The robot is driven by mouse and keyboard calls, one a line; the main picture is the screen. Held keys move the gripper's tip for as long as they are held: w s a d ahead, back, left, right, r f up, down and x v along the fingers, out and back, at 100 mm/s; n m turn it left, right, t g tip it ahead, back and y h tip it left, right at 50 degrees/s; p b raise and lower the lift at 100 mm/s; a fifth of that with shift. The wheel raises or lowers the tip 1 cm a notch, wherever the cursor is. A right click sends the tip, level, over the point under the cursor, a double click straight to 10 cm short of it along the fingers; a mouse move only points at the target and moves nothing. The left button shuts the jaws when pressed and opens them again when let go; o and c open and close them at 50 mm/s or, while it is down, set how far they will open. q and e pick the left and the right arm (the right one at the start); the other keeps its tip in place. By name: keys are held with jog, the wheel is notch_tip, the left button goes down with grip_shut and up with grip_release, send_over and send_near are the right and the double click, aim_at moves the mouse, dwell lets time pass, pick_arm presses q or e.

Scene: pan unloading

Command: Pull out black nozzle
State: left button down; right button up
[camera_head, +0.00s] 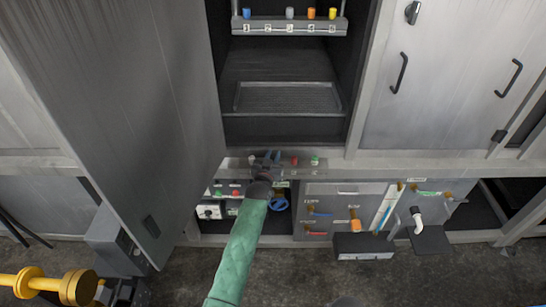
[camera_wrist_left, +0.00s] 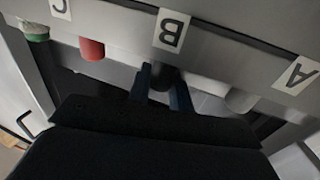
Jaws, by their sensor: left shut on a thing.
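The black nozzle (camera_wrist_left: 163,77) shows in the left wrist view at the rail's edge by the label B, which appears upside down. My left gripper (camera_wrist_left: 162,88) has one finger on each side of it and is shut on it. In the head view my left gripper (camera_head: 268,160) is at the lower rail (camera_head: 236,164), at the end of the green-sleeved arm, and hides the nozzle. I cannot tell how deep the nozzle sits in the rail. My right gripper is not in view.
A red nozzle (camera_wrist_left: 92,48) and a green one (camera_wrist_left: 34,32) are on one side, a grey one (camera_wrist_left: 240,101) on the other. A numbered upper rack (camera_head: 288,27) holds several coloured nozzles. An open cabinet door (camera_head: 120,100) stands left of my arm.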

pick_arm(q)
jog(key=shift+r, duration=0.35)
jog(key=shift+r+p, duration=1.95)
jog(key=shift+r, duration=0.25)
